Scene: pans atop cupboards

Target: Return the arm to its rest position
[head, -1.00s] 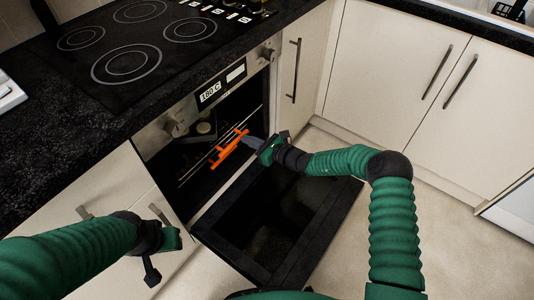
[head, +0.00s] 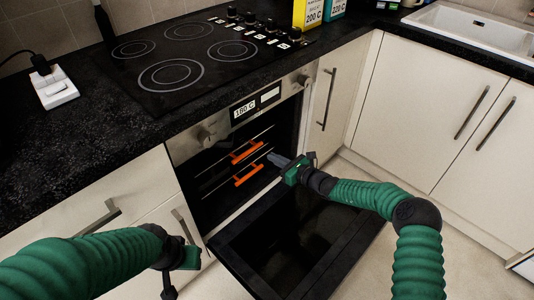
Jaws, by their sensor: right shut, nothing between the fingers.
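My right arm reaches in from the right in the head view. Its green and black right gripper (head: 278,160) is shut and empty, with its grey fingertips just in front of the oven opening, beside two orange handle-like bars (head: 247,174). I cannot tell whether the fingertips touch the lower bar. My left arm comes in from the lower left. Its left gripper (head: 176,270) hangs in front of the cupboard fronts, and its jaw state is unclear.
The oven door (head: 232,249) is folded down beneath my right gripper. A dark hob (head: 205,55) and black worktop (head: 50,140) lie above. White cupboards (head: 435,110) with long handles stand at right, with pale floor by them. Yellow (head: 312,14) and teal (head: 335,10) boxes stand at the back.

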